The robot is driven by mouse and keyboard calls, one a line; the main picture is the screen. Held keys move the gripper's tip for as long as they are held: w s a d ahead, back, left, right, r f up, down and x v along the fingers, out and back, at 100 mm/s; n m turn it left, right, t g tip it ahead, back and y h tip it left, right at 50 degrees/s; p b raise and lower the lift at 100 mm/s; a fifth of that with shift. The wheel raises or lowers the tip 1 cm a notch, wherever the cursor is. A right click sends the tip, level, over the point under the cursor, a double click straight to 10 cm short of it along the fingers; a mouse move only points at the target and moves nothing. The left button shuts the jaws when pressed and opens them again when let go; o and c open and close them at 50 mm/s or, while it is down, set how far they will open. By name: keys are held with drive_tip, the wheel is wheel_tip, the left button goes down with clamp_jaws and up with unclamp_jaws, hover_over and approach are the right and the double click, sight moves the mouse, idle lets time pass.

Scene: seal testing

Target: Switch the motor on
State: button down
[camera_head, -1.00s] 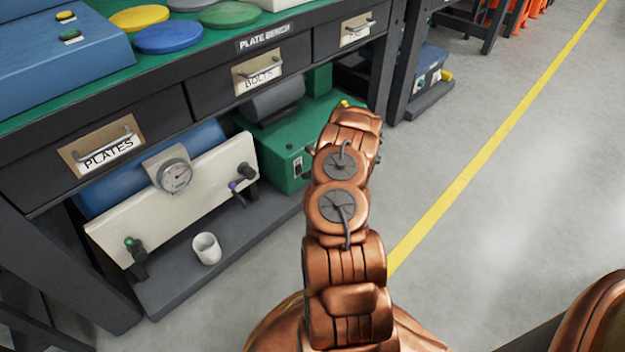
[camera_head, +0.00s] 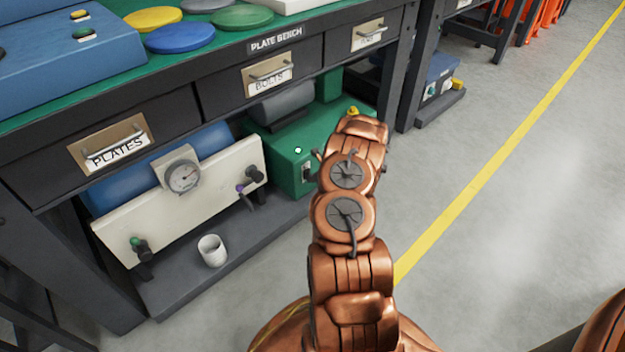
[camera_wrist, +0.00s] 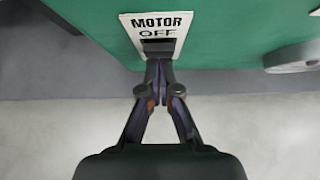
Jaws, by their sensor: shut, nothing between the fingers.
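The motor is a green unit (camera_head: 290,140) on the low shelf under the bench. A small lamp (camera_head: 298,150) on its top glows bright whitish green. Its pale switch plate (camera_head: 307,172) is on the side facing my arm, partly hidden in the head view. In the wrist view the plate (camera_wrist: 143,36) reads MOTOR and OFF, with a dark switch (camera_wrist: 158,47) by the word OFF. My gripper (camera_wrist: 158,64) is shut and empty, its tips right at the switch; I cannot tell whether they touch. My arm hides the gripper in the head view.
Left of the motor, a cream panel (camera_head: 150,205) carries a round gauge (camera_head: 182,177) and valves. A white cup (camera_head: 212,250) stands on the grey shelf (camera_head: 180,291). Drawers and the bench top are above. The floor (camera_head: 520,230) to the right is clear, with a yellow line.

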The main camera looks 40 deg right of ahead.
drive_tip(key=shift+r, duration=0.2)
drive_tip(key=shift+r+p, duration=0.4)
drive_tip(key=shift+r, duration=0.3)
drive_tip(key=s+f+p+v, duration=0.1)
drive_tip(key=p+v, duration=0.2)
drive_tip(key=v, duration=1)
drive_tip(key=shift+s+f, duration=0.2)
drive_tip(key=shift+s, duration=0.15)
drive_tip(key=shift+f, duration=0.1)
